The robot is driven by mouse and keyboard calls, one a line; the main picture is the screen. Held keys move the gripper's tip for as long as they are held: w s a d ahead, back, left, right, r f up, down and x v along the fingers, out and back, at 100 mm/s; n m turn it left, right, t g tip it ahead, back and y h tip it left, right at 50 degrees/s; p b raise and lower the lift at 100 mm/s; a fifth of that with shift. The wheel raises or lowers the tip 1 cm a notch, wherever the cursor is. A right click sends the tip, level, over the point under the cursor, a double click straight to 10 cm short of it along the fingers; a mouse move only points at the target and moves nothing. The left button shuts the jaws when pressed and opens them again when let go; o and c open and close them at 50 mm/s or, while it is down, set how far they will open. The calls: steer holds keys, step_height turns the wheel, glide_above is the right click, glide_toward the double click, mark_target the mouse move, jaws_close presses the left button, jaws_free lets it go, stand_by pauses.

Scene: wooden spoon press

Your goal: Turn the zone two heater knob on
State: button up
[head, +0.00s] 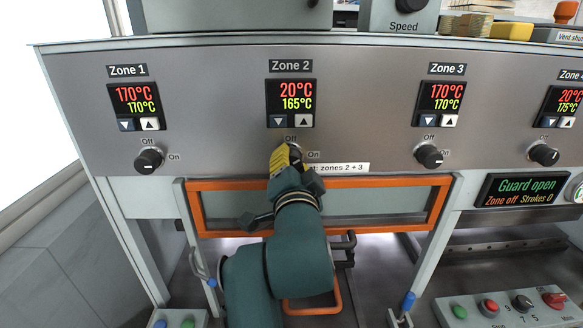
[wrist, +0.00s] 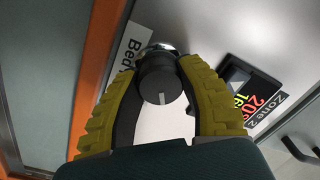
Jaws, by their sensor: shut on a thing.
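The zone two heater knob (wrist: 160,80) is dark and round with a white pointer line. In the wrist view it sits between the two yellow ribbed fingers, and its pointer line runs toward the bottom of the picture. My gripper (head: 290,155) is shut on it, at the panel below the Zone 2 display. In the head view my gripper mostly hides the knob, so its setting against the Off and On marks cannot be read there. The Zone 2 display (head: 291,103) reads 20°C in red over 165°C in yellow.
The Zone 1 knob (head: 149,160) and Zone 3 knob (head: 429,156) stand well to either side. An orange-framed guard (head: 380,181) lies just below my gripper. The status screen (head: 522,190) reads "Guard open" and "Zone off".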

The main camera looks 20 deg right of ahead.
steer(key=m+b, duration=0.2)
steer(key=m, duration=0.4)
steer(key=shift+w+a+f, duration=0.1)
steer(key=shift+f, duration=0.05)
steer(key=shift+m, duration=0.3)
steer(key=o, duration=1.3)
steer(key=shift+c, duration=0.2)
